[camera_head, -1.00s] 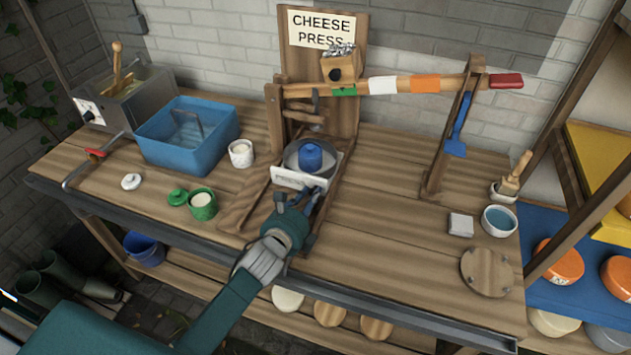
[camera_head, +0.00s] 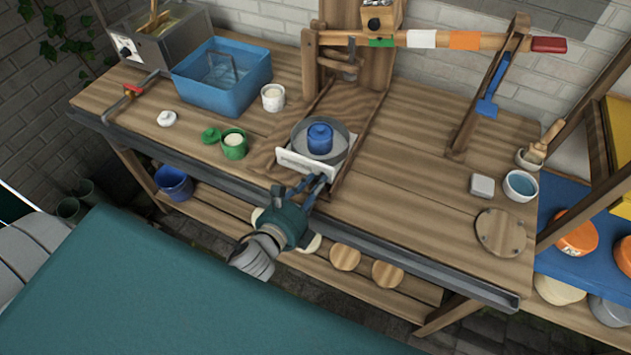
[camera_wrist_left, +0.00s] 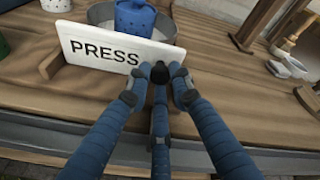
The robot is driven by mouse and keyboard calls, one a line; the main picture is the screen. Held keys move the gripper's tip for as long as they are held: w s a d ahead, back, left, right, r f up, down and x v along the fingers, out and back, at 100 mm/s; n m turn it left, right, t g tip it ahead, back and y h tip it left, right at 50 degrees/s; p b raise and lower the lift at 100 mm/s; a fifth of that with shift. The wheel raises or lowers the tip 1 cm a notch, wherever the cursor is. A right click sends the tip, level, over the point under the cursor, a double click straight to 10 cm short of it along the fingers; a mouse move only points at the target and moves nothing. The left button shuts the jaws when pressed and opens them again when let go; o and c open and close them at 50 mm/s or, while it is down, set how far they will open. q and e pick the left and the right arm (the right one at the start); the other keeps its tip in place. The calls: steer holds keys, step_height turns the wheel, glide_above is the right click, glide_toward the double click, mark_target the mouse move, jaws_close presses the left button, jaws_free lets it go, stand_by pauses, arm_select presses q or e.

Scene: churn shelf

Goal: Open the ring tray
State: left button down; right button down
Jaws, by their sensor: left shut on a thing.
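The ring tray (camera_head: 296,164) is on the bench in front of the cheese press, with its white front plate facing me. A grey metal ring (camera_head: 345,137) sits on it, with a blue lidded pot (camera_head: 320,140) inside. In the left wrist view the white plate (camera_wrist_left: 95,46) reads "PRESS" and has a dark knob (camera_wrist_left: 160,73) near its right end. My left gripper (camera_head: 314,186) is shut on this knob, its blue fingers (camera_wrist_left: 161,80) around it. The fingers partly hide the plate's right end. My right gripper is not in view.
The press beam (camera_head: 420,40) spans above and behind the tray. A green pot (camera_head: 234,146), a white cup (camera_head: 273,97) and a blue basin (camera_head: 225,85) stand to the left. A round wooden lid (camera_head: 501,232) lies at right. The bench between tray and lid is clear.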

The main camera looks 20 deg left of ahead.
arm_select(q)
steer(key=shift+d+f, duration=0.1)
steer(key=shift+d, duration=0.05)
steer(key=c, duration=1.8)
jaws_free()
steer(key=v, duration=1.2)
